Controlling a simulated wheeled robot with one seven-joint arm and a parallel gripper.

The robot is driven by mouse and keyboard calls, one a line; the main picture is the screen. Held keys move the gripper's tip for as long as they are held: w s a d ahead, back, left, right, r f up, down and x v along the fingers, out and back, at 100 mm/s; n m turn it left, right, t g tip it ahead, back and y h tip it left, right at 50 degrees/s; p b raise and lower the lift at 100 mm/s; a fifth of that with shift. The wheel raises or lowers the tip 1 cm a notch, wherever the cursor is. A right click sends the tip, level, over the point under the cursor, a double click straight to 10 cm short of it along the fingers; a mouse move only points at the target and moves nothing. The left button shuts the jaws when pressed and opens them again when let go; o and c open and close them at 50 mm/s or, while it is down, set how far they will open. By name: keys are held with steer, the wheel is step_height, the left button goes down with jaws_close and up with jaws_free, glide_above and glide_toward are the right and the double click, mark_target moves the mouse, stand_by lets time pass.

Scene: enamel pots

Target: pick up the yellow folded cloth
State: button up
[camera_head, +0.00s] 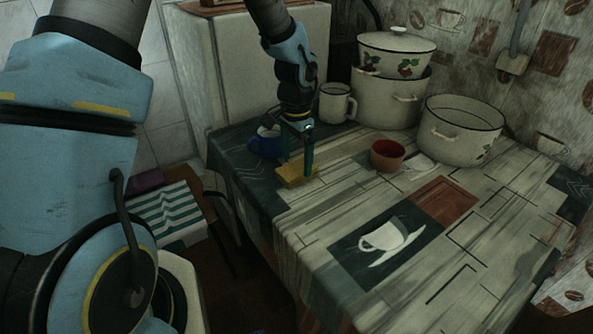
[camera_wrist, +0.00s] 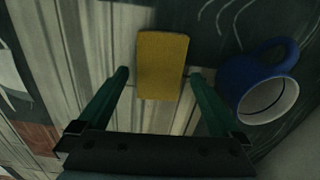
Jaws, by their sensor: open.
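The yellow folded cloth (camera_head: 290,176) lies on the table near its left edge in the head view. In the wrist view the cloth (camera_wrist: 162,65) is a flat yellow rectangle just beyond and between the two green fingers. My gripper (camera_head: 306,166) points down over the cloth in the head view. In the wrist view my gripper (camera_wrist: 160,74) is open with nothing held, one finger on each side of the cloth's near part. I cannot tell the exact height of the fingertips above the table.
A white mug (camera_head: 337,103), a red-brown bowl (camera_head: 387,155) and enamel pots (camera_head: 461,130) stand farther back. The front tabletop (camera_head: 330,215) is clear.

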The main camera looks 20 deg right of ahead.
mark_target(297, 168)
steer(key=shift+f, duration=1.35)
steer(key=c, duration=1.2)
steer(key=shift+r, duration=0.1)
step_height(297, 168, up, 10)
steer(key=shift+f+b, duration=0.1)
steer(key=shift+b, duration=0.4)
steer(key=o, duration=0.8)
steer(key=c, duration=0.6)
